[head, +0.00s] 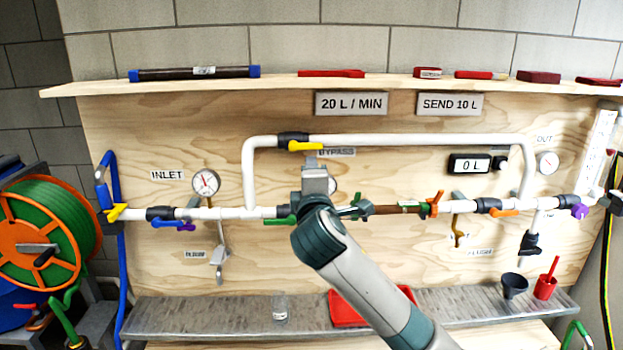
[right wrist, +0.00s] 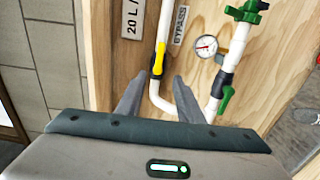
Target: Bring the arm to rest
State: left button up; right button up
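My right gripper (head: 312,163) comes up from the lower right in the head view, in front of the pipework just below the yellow bypass handle (head: 305,146). In the right wrist view its two fingers (right wrist: 159,88) are spread apart with nothing held between them. The yellow handle (right wrist: 157,60) lies along the white bypass pipe (right wrist: 164,25), just beyond the fingertips. I see no clear contact. My right arm hides part of the lower pipe and of a gauge behind it. My left gripper is in neither view.
A wooden board (head: 400,245) carries pipes, valves and gauges. Above it a shelf (head: 280,84) holds several filters and tools. Below, a grey ledge (head: 200,316) holds a clear jar (head: 280,308), a red tray (head: 345,312) and cups. A hose reel (head: 40,235) stands at left.

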jog(key=shift+f, duration=0.1)
